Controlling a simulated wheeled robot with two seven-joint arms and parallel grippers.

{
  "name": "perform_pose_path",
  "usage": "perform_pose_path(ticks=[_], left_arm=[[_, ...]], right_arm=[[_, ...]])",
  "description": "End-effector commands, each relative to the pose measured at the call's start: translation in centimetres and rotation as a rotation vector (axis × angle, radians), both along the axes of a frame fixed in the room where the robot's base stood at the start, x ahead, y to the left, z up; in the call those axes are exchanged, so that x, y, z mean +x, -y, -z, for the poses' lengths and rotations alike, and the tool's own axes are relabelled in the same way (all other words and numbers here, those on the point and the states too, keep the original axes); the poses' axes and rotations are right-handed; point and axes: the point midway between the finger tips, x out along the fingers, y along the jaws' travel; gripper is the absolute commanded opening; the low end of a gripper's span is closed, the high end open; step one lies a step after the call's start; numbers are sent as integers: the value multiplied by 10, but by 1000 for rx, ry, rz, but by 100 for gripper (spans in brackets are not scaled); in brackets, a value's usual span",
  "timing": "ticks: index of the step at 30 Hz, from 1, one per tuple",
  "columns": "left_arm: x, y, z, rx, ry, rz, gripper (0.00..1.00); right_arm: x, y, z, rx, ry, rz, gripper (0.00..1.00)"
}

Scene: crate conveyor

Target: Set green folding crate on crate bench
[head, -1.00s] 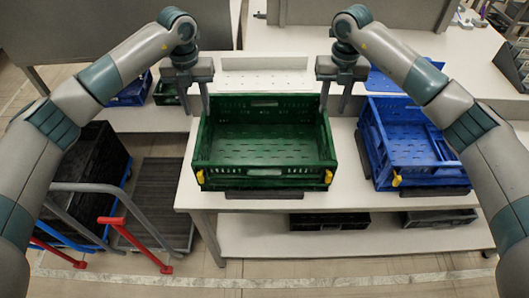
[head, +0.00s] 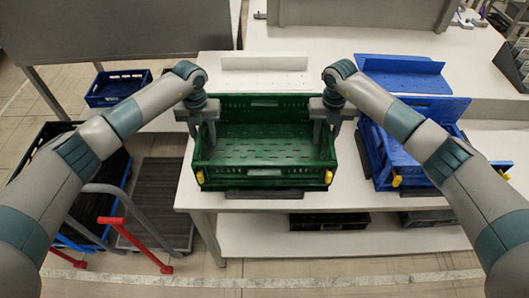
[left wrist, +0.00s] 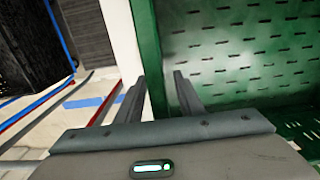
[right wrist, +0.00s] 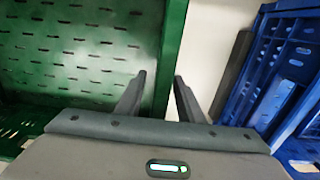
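The green folding crate (head: 265,184) stands unfolded and empty on a white bench (head: 190,190) in the middle of the head view. It also shows in the left wrist view (left wrist: 230,50) and the right wrist view (right wrist: 80,50). My left gripper (head: 204,138) is at the crate's left side wall, fingers open with one on either side of the wall (left wrist: 155,85). My right gripper (head: 326,138) is likewise open astride the right side wall (right wrist: 160,82). Whether the fingers touch the wall cannot be told.
A blue crate (head: 385,165) stands right of the green crate, partly behind my right arm. Another blue crate (head: 118,88) is at the back left. A cart with red handles (head: 135,235) stands at left. Dark crates (head: 330,221) lie on the lower shelf.

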Motion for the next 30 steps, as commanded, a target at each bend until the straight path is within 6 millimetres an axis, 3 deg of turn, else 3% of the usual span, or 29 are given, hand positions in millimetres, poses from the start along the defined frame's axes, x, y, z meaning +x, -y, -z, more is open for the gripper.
perform_pose_path(ticks=[10,15,30], left_arm=[[0,0,3,1,0,0,34],[0,0,2,0,1,0,0],[0,0,2,0,1,0,0]], right_arm=[[0,0,3,0,1,0,34],[0,0,2,0,1,0,0],[0,0,2,0,1,0,0]])
